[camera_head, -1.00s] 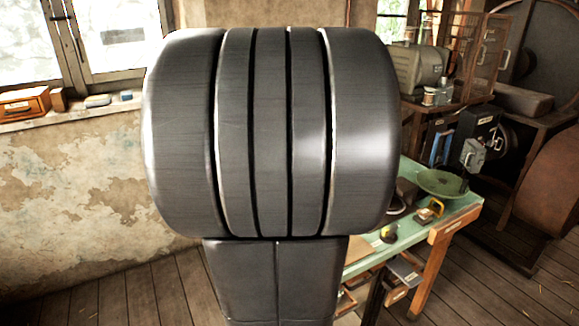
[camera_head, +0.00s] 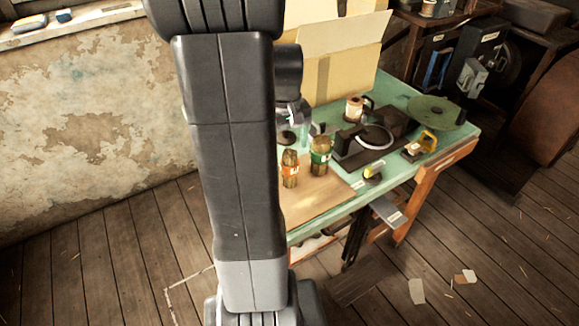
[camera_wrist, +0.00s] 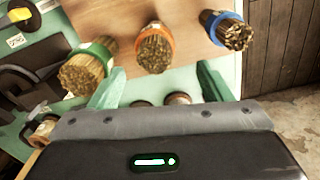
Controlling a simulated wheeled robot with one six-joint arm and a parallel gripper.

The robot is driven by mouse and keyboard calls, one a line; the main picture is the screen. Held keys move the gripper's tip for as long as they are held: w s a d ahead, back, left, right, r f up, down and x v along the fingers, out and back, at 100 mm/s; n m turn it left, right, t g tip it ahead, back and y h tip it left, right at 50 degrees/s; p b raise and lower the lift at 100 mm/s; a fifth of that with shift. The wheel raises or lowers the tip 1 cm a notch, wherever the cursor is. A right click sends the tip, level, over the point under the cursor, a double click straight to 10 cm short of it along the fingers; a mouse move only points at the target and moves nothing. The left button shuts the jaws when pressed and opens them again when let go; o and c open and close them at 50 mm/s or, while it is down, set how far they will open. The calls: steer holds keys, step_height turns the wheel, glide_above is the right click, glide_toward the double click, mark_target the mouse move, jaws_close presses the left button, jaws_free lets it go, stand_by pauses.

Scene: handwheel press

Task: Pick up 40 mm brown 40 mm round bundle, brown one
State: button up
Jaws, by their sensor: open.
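Three round bundles of brown sticks stand on a brown board in the wrist view: one with a green band (camera_wrist: 88,65), one with an orange band (camera_wrist: 154,48), one with a dark blue band (camera_wrist: 228,30). All look brown, so I cannot tell by colour which is the brown one. The green-banded bundle (camera_head: 320,155) and orange-banded bundle (camera_head: 289,168) also show in the head view; the third is hidden there. My gripper (camera_wrist: 158,88) is open and empty, its fingers apart, with the orange-banded bundle ahead between them and the green-banded one near the left finger.
The board (camera_head: 312,193) lies on a green bench (camera_head: 400,165). A dark device with a ring (camera_head: 372,138), a tin (camera_head: 355,108), a yellow-handled tool (camera_head: 420,146) and a green round plate (camera_head: 437,110) stand to the right. A cream panel (camera_head: 345,50) rises behind.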

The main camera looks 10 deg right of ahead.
mark_target(290, 152)
steer(key=f, duration=0.3)
steer(key=s+f, duration=0.1)
steer(key=shift+d+f, duration=0.35)
steer(key=shift+f, duration=0.05)
steer(key=shift+f+p, duration=0.3)
steer(key=shift+f, duration=0.1)
steer(key=c, duration=1.1)
